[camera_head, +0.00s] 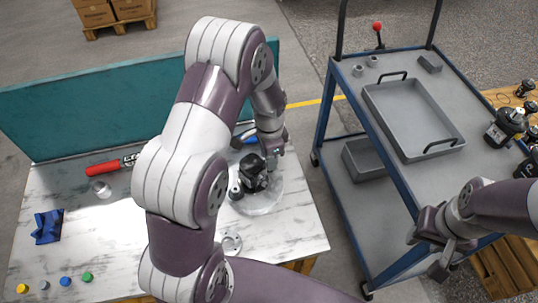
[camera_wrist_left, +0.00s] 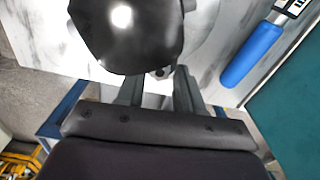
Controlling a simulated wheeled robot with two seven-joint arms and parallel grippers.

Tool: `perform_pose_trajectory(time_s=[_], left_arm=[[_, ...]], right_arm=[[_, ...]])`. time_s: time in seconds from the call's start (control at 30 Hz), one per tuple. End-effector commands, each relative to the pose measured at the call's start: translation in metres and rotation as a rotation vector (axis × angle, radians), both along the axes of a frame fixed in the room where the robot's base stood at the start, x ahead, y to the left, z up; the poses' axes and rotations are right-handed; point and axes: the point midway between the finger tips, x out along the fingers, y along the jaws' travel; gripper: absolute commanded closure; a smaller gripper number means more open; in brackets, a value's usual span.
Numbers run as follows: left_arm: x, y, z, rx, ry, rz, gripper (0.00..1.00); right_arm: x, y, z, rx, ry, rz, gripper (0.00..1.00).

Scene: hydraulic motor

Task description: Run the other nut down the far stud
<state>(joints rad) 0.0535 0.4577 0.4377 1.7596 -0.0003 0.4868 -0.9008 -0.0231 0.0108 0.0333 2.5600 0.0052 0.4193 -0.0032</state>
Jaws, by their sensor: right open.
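The black hydraulic motor (camera_head: 254,173) stands on a pale round base (camera_head: 262,205) on the marble-topped table. In the left wrist view its rounded black body (camera_wrist_left: 125,38) fills the top. My left gripper (camera_head: 273,148) is at the motor's far side, partly behind my arm. In the left wrist view its two fingers (camera_wrist_left: 158,82) stand apart, with a small dark end of a stud or nut (camera_wrist_left: 160,72) between their tips. I cannot tell whether they touch it. The other stud is hidden. My right gripper (camera_head: 437,256) is open and empty beside the blue cart.
The cart (camera_head: 400,170) carries a grey tray (camera_head: 412,118) and small metal rings (camera_head: 372,62). A teal panel (camera_head: 110,100) borders the table's back. A red-handled tool (camera_head: 103,168), a blue-handled tool (camera_wrist_left: 250,55) and a blue cloth (camera_head: 47,227) lie on the table.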

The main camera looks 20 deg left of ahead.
Motion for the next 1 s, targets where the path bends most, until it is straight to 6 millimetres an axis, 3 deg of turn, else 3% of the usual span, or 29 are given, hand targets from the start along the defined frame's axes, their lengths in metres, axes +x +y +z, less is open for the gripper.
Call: perform_pose_trajectory(time_s=[0.07,0.3,0.4,1.0], left_arm=[[0.0,0.0,0.003,0.0,0.001,0.063,0.64],[0.0,0.0,0.004,0.0,0.001,0.691,0.64],[0.0,0.0,0.002,0.0,0.0,0.851,0.64],[0.0,0.0,0.0,0.0,0.001,0.898,0.64]], right_arm=[[0.0,0.0,0.005,0.0,0.0,0.0,0.57],[0.0,0.0,0.026,0.0,0.0,0.0,0.57],[0.0,0.0,0.028,0.0,0.0,0.0,0.57],[0.0,0.0,0.031,0.0,0.0,0.0,0.57]])
